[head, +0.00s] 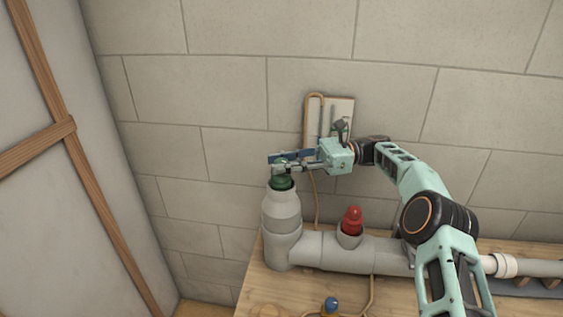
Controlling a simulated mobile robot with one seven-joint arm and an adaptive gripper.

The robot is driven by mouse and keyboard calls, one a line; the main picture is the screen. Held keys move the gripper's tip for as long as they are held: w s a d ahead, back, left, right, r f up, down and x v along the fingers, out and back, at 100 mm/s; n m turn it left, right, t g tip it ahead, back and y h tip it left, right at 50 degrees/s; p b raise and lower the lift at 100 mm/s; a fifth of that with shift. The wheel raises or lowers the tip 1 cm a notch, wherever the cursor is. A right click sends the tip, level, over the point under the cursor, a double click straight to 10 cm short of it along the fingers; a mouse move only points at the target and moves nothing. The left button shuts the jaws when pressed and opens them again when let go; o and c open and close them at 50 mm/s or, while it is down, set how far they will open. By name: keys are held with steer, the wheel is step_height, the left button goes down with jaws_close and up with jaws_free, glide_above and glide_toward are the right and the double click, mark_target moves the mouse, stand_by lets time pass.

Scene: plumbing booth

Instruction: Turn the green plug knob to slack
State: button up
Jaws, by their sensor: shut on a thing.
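The green plug knob (282,183) sits on top of the upright grey pipe fitting (282,215) at the left end of the pipe run. My gripper (279,166) reaches in from the right and is shut on the knob's upper part. Its fingers hide the top of the knob. The knob's turn position cannot be made out at this size.
A red knob (352,220) stands on a second, shorter fitting to the right, below my arm. A blue-topped part (331,305) is at the front edge of the picture. A pale panel (343,108) with a tan hose hangs on the block wall behind. The wooden bench (262,293) is bare at front left.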

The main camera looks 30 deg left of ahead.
mark_target(281, 161)
stand_by(0.4)
steer(key=o, duration=1.2)
step_height(281, 161, up, 10)
steer(key=shift+r, duration=0.1)
